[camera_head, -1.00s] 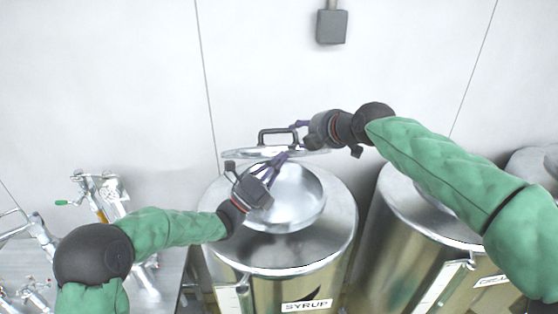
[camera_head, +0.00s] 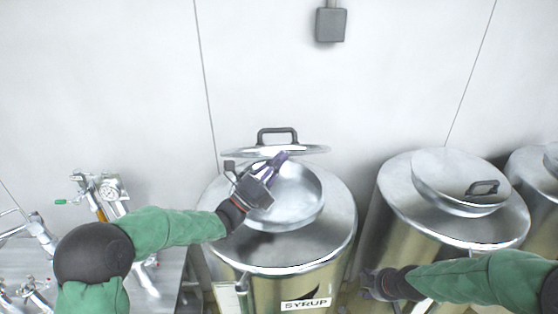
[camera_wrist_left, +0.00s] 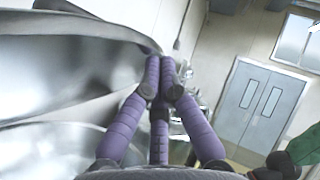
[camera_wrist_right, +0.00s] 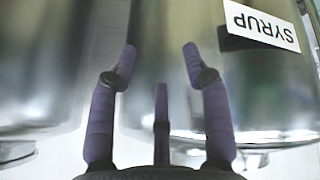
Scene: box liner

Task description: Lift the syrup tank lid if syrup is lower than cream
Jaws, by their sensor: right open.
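The syrup tank (camera_head: 340,235) is a steel drum with a SYRUP label (camera_head: 306,304). Its lid (camera_head: 318,150) is raised at the back, seen nearly edge-on, with a dark handle (camera_head: 277,131) on top. The round bowl-like opening (camera_head: 305,205) shows below. My left gripper (camera_head: 282,157) is at the lid's edge; in the left wrist view its fingertips (camera_wrist_left: 160,66) are shut together at the rim. My right gripper (camera_head: 366,284) is open and empty low between the two tanks; the right wrist view shows its spread fingers (camera_wrist_right: 160,55) facing the SYRUP label. Liquid levels are not readable.
A second tank (camera_head: 400,195) with a handled lid (camera_head: 440,175) stands to the right, its front partly covered by my right arm. Another tank (camera_head: 530,165) is at the far right. Metal pipework with a gauge (camera_head: 108,190) stands left. The wall is behind.

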